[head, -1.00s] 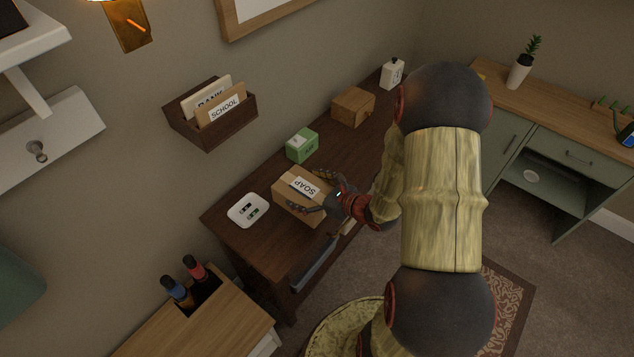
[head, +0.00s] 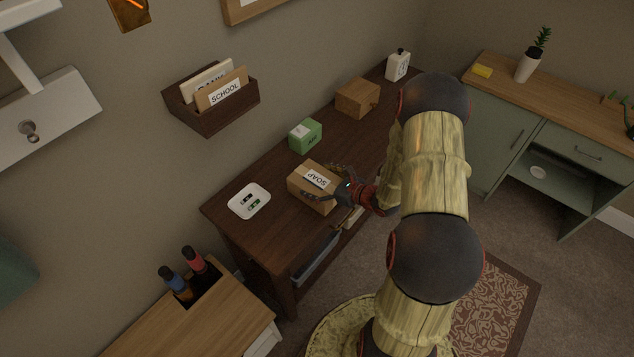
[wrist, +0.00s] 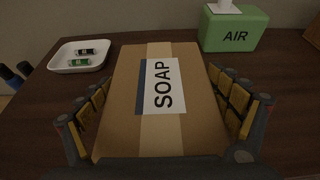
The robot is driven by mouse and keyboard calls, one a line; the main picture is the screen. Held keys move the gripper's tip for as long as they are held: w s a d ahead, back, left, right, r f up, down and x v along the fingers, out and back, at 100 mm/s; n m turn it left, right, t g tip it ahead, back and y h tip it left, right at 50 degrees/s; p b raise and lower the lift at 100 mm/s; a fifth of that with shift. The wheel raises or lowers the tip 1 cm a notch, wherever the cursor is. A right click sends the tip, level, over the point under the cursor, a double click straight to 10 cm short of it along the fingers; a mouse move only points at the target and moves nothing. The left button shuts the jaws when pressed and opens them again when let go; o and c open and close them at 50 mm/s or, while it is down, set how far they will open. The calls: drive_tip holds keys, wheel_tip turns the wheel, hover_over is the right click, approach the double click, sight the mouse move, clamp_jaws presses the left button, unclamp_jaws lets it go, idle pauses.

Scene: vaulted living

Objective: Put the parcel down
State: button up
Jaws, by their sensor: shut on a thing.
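The parcel is a brown cardboard box (head: 314,187) with a white label reading SOAP. It is over the front part of the dark wooden desk (head: 262,237). My gripper (head: 333,190) is shut on it from the front, one finger on each side. In the wrist view the parcel (wrist: 160,125) fills the space between the fingers, its label turned sideways. I cannot tell whether its underside touches the desk top.
A white tray (head: 236,207) with two small batteries lies left of the parcel. A green AIR box (head: 306,136) stands behind it. Bare desk lies between these things.

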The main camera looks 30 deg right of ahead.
drive_tip(key=shift+r, duration=0.15)
drive_tip(key=shift+f, duration=0.25)
drive_tip(key=o, duration=1.3)
drive_tip(key=shift+r, duration=0.1)
